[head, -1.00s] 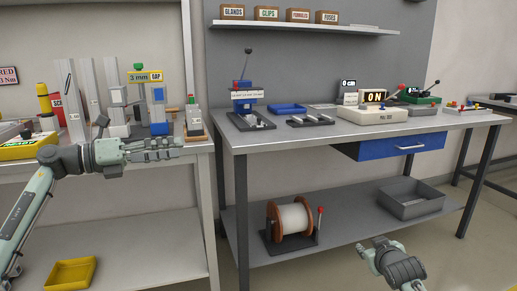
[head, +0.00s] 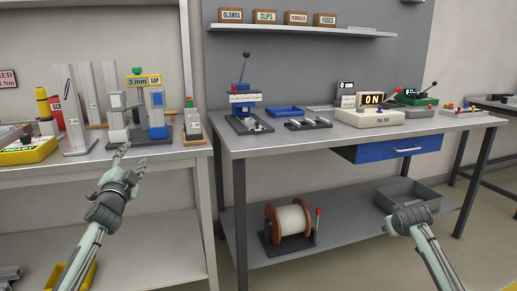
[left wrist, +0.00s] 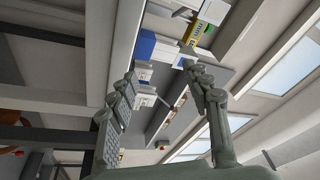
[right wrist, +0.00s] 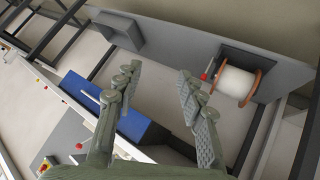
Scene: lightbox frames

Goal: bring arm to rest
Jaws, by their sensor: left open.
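My left gripper (head: 127,160) is in front of the left bench's front edge in the head view, its fingers pointing up and away. In the left wrist view its two fingers (left wrist: 160,78) stand apart with nothing between them. My right gripper (head: 388,227) is in front of the right bench, below its drawer, mostly hidden behind its own wrist in the head view. In the right wrist view its fingers (right wrist: 160,78) are spread and empty.
The left bench (head: 180,154) holds a 3 mm gap gauge (head: 157,107) and a yellow box (head: 28,150). The right bench (head: 270,140) has a blue drawer (head: 385,151). Its lower shelf (head: 340,222) bears a wire spool (head: 288,219) and a grey bin (head: 400,193).

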